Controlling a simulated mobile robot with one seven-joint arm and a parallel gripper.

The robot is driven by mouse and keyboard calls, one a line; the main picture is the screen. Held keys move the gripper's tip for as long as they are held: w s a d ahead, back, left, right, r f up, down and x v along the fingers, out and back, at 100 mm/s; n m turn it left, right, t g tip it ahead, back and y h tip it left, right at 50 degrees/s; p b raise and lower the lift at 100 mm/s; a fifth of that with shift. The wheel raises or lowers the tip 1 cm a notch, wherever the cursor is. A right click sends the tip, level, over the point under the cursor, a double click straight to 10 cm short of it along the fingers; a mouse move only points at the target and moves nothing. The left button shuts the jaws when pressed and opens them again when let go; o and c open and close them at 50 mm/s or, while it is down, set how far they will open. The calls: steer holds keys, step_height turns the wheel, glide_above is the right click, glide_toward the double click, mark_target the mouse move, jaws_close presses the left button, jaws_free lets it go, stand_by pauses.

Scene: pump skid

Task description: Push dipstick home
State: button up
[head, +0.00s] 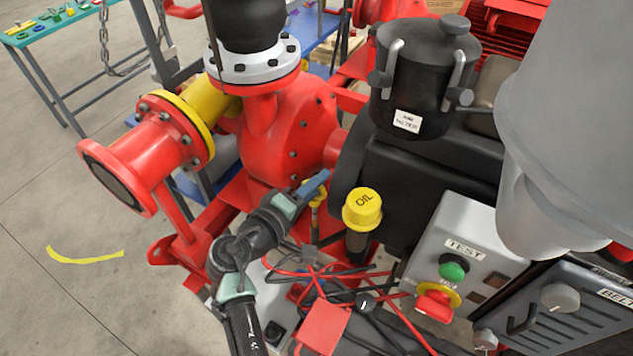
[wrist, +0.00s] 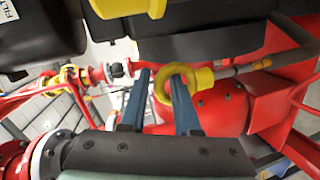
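The dipstick has a yellow ring handle (wrist: 159,90) with a yellow collar and a thin shaft running right in the wrist view. In the head view its yellow part (head: 315,222) shows just below my fingers, left of the yellow OIL cap (head: 362,208). My gripper (wrist: 160,73) has two blue fingers standing apart. The near side of the ring lies between them, and the right finger overlaps the ring's opening. I cannot tell whether either finger touches it. In the head view my gripper (head: 318,184) is at the handle, and the dipstick's lower end is hidden.
The red pump casing (head: 290,135) and flanged pipe stand left. A black engine with a canister (head: 425,80) stands behind right. A grey control box (head: 465,250) with a green TEST button and red knob is at right. Red and black cables (head: 335,275) lie below the dipstick.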

steer(key=shift+c, duration=0.3)
jaws_close()
stand_by(1.1)
